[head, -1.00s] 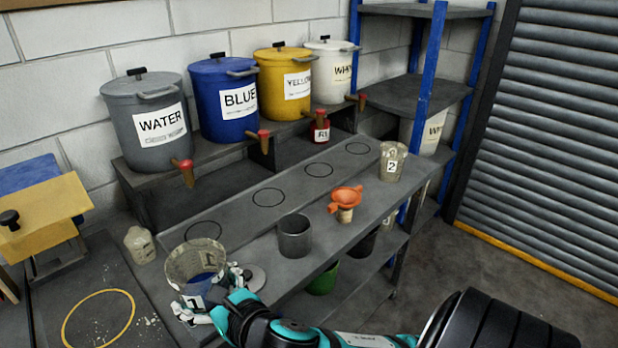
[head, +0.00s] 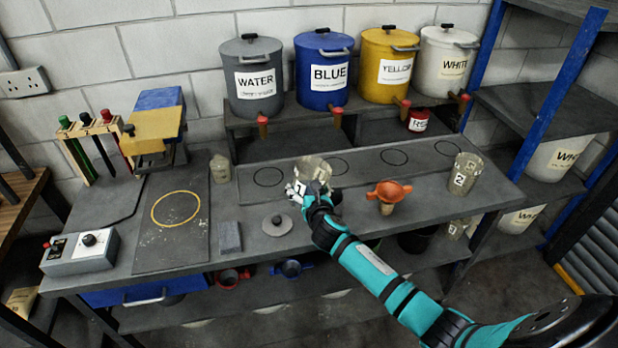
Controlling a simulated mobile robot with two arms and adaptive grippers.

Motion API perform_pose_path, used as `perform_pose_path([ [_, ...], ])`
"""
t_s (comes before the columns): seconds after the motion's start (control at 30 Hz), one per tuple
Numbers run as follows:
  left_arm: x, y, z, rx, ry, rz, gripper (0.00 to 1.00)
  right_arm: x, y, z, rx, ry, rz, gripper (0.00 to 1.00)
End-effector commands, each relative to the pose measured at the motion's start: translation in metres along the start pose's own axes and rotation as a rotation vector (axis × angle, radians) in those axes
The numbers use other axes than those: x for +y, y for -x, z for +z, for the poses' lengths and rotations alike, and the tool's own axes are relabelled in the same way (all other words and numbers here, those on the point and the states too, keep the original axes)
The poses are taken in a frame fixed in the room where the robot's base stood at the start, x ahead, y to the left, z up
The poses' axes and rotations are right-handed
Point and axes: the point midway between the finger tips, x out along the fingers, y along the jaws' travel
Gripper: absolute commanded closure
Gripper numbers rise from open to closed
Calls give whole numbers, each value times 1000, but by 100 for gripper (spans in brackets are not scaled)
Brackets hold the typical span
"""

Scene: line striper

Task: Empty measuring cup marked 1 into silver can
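The clear measuring cup marked 1 (head: 313,168) is held above the middle of the bench. My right gripper (head: 300,191) is shut on it at the label side, and the arm comes in from the lower right. I cannot tell how far the cup is tilted or whether liquid is in it. The silver can is not clearly visible; the gripper and arm cover the bench area between the round lid (head: 277,225) and the orange funnel (head: 388,190). My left gripper is not in view.
Measuring cup 2 (head: 464,176) stands at the right end of the bench. WATER (head: 254,83), BLUE (head: 324,75), YELLOW (head: 388,68) and WHITE (head: 446,65) tapped containers stand on the raised shelf. A grey block (head: 230,236) and control box (head: 80,252) are left.

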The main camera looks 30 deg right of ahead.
Motion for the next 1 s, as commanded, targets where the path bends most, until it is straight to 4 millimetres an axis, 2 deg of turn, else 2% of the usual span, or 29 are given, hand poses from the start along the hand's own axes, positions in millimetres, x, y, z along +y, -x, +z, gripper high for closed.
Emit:
perform_pose_path([
  [0.1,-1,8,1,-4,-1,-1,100,-2,-8,1,-5,-16,-2,67],
  [0.27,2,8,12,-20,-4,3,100,-4,-12,-4,-5,-41,2,67],
  [0.37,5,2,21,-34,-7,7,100,-2,-13,-6,-7,-101,21,67],
  [0.5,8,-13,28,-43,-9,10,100,7,-14,-9,-9,-276,75,67],
  [0.57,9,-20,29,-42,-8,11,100,12,-14,-9,-10,-371,104,67],
  [0.6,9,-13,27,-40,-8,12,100,12,-12,-3,-9,-351,99,67],
  [0.87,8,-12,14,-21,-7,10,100,12,-12,-3,-9,-345,97,67],
  [1.0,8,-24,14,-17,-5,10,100,11,-14,-6,-12,-365,104,67],
])
